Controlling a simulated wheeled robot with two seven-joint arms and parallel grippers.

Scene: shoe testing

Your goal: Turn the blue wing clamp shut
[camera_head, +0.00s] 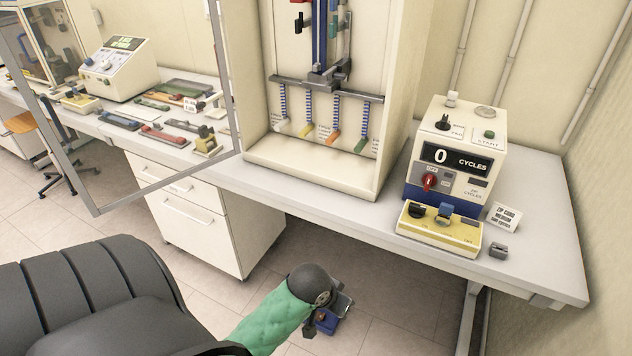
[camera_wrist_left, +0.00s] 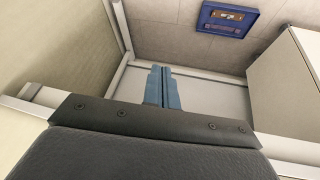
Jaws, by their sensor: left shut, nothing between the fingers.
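My right gripper is not in view.
The yellow box (camera_head: 438,236) stands near the bench's front edge, with the cycle counter (camera_head: 455,158) behind it. A tall cabinet (camera_head: 300,158) with coloured levers stands left. A metal-framed open door (camera_head: 75,190) reaches out at the left.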

